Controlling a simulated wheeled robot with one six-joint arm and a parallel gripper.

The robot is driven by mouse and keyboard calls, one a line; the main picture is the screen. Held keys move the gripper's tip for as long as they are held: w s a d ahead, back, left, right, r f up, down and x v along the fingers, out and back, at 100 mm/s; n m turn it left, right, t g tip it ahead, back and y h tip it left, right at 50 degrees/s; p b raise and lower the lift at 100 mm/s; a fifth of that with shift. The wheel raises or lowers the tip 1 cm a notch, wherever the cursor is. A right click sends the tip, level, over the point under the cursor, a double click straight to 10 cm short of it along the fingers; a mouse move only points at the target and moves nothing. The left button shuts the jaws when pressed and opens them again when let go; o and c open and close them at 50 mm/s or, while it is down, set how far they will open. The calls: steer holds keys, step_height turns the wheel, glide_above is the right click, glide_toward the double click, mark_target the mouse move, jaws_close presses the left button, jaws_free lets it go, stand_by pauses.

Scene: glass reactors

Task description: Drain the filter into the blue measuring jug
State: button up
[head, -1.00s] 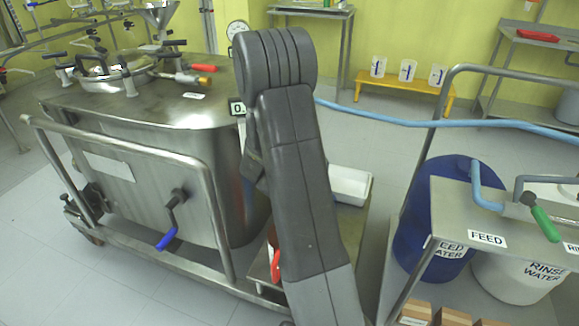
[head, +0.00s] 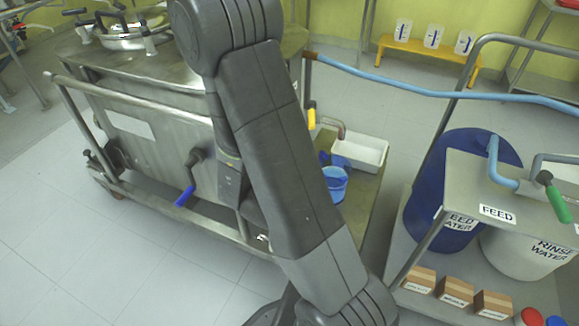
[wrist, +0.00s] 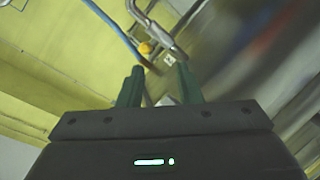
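The steel filter vessel (head: 150,135) stands at the left in the head view, with a blue-handled lever (head: 186,194) on its front. A yellow handle (head: 311,117) and a bent outlet pipe (head: 334,126) show at its right side. The blue measuring jug (head: 336,186) stands on the low steel shelf below them, partly hidden by my arm. In the wrist view my gripper (wrist: 160,82) is open, its two green fingers apart with nothing between them. A blurred yellow part (wrist: 147,48) and a metal pipe (wrist: 165,35) show beyond the fingertips. In the head view the gripper is hidden.
A white tray (head: 360,152) sits behind the jug. A blue hose (head: 420,91) crosses the back. At right stand a steel stand (head: 470,180) with a FEED sign, a blue drum (head: 440,225) and a white rinse drum (head: 525,255). Floor at lower left is clear.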

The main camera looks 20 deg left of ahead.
steer(key=shift+s+d, duration=0.1)
steer(key=shift+s, duration=1.25)
